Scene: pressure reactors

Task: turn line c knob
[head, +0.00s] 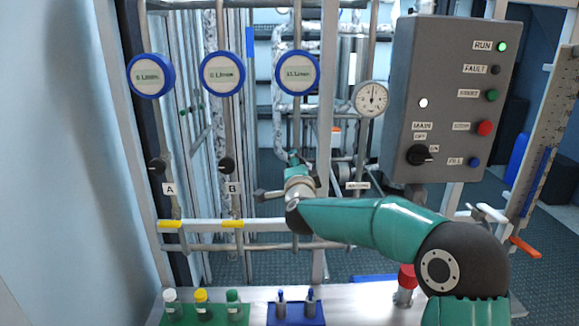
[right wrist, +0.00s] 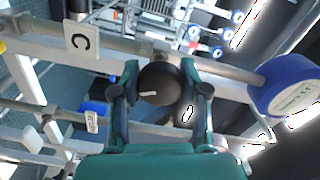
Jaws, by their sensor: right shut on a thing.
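The line C knob (right wrist: 158,84) is a round black knob with a pale pointer mark, on a grey pipe beside the white C label (right wrist: 82,41) in the right wrist view. My right gripper (right wrist: 161,92) has a finger on each side of the knob and is shut on it. In the head view my right arm reaches from the lower right to the third pipe, and its wrist hides the line C knob. The black knobs of line A (head: 156,166) and line B (head: 227,165) are uncovered to the left. My left gripper is out of view.
Three blue-rimmed round displays (head: 222,74) hang above the knobs, with a dial gauge (head: 371,98) to their right. A grey control box (head: 450,100) with a lit green RUN lamp is at the right. Vials (head: 201,303) in a green rack stand on the bench below.

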